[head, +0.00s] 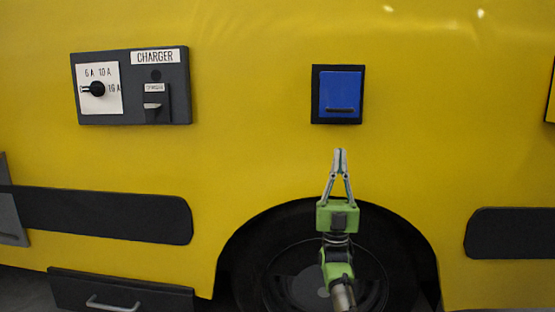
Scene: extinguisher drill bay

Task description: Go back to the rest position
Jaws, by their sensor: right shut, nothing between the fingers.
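My right gripper (340,155) is in the lower middle of the head view, pointing up. Its fingertips are together with nothing between them. It is below a blue flap (340,92) in a black frame on the yellow vehicle side, apart from it in the picture. The green gripper body and wrist show in front of the dark wheel (290,235). My left gripper is not in the view.
A dark charger panel (182,112) with a white dial plate (97,72) and black knob is at upper left on the yellow wall (250,100). Black bumper strips (100,214) run at both sides. A drawer with a handle (113,304) is at lower left.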

